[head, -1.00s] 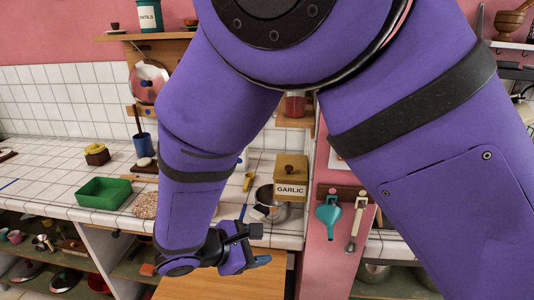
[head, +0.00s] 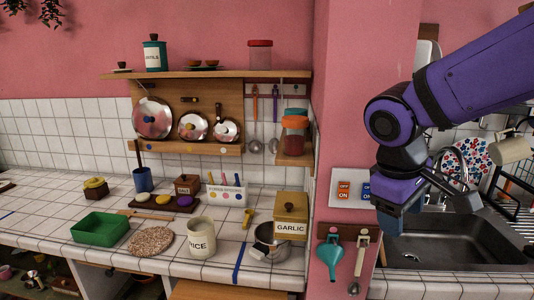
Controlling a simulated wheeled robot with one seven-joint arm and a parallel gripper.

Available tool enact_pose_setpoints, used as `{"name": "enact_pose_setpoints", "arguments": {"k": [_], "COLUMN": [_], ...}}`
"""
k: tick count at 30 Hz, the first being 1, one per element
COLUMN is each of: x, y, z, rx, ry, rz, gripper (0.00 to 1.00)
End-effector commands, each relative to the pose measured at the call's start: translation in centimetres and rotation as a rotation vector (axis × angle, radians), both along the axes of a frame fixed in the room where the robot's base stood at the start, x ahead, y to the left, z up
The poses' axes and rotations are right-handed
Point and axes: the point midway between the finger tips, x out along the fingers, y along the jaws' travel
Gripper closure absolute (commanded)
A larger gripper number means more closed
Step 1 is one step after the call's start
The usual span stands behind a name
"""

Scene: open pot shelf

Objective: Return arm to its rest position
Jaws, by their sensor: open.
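My purple arm (head: 470,75) reaches in from the upper right of the head view, folded with its hand hanging down. My gripper (head: 392,222) points down in front of the sink at the right. Its fingers are small and partly hidden by the hand, and I see nothing held between them. It is apart from the counter items.
The tiled counter at the left holds a green tray (head: 100,229), a RICE jar (head: 201,238), a GARLIC box (head: 291,215) and a metal pot (head: 268,243).

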Motion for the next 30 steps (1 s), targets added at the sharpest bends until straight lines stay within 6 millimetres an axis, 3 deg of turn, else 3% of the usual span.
{"name": "enact_pose_setpoints", "arguments": {"k": [3,12,21,30], "x": [-1.8,-6.6,-9.7,-10.1], "y": [-2.3,-6.2,-7.6,-7.7], "z": [1.7,4.6,5.8,5.9], "rx": [0.091,0.293,0.407,0.420], "ry": [-0.069,-0.260,-0.407,-0.425], "rz": [-0.108,-0.353,-0.499,-0.515], "gripper": [0.41,0.41,0.41,0.41]}}
